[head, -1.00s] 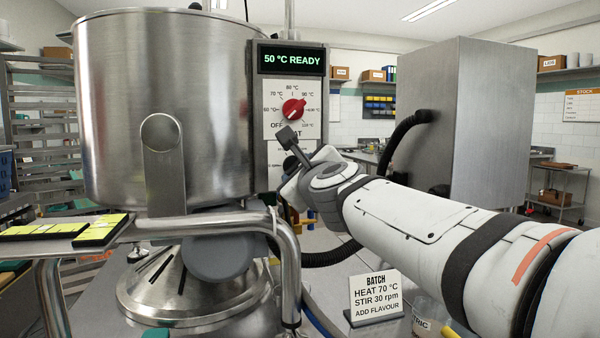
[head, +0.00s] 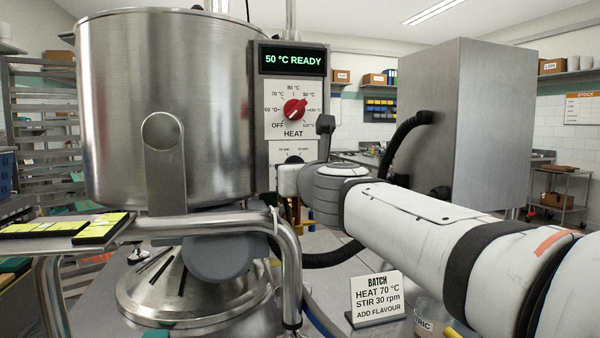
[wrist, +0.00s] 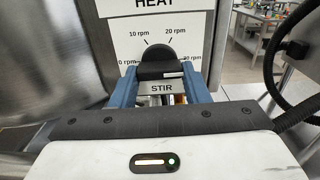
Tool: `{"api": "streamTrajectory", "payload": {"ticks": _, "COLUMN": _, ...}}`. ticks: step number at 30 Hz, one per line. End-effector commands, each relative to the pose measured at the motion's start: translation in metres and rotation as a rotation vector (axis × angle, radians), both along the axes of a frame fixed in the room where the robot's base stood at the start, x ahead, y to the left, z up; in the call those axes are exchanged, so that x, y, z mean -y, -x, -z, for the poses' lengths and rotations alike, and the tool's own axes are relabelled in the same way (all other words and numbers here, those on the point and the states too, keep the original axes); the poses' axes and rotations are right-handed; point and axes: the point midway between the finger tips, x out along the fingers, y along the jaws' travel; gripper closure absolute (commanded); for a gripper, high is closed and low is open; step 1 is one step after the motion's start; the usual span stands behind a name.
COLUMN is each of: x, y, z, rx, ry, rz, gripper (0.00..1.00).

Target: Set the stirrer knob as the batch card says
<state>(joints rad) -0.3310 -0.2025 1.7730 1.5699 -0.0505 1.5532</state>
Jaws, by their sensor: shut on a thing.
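The black stirrer knob (wrist: 182,50) sits on the white STIR dial in the wrist view. My gripper (wrist: 165,73) is shut on it, with a blue finger at each side. A short white line lies on the right half of the knob's front bar. Marks for 10 rpm and 20 rpm show above; the labels at far left and right are partly hidden. In the head view the knob's top (head: 294,159) shows beside my wrist. The batch card (head: 377,299) reads HEAT 70 °C, STIR 30 rpm, ADD FLAVOUR.
The red heat knob (head: 294,109) is just above the stirrer dial, under a display (head: 292,61) reading 50 °C READY. The steel kettle (head: 120,110) stands left of the panel. A bent steel pipe (head: 290,265) runs below. A black hose (head: 400,135) curves at the right.

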Motion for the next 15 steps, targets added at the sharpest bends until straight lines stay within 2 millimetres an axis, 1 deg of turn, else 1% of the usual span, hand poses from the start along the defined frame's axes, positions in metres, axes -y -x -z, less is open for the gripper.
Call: {"api": "streamTrajectory", "payload": {"ticks": 15, "x": -0.0008, "y": -0.0002, "z": 0.0014, "rx": -0.012, "ry": -0.034, "rz": -0.001, "gripper": 0.81}}
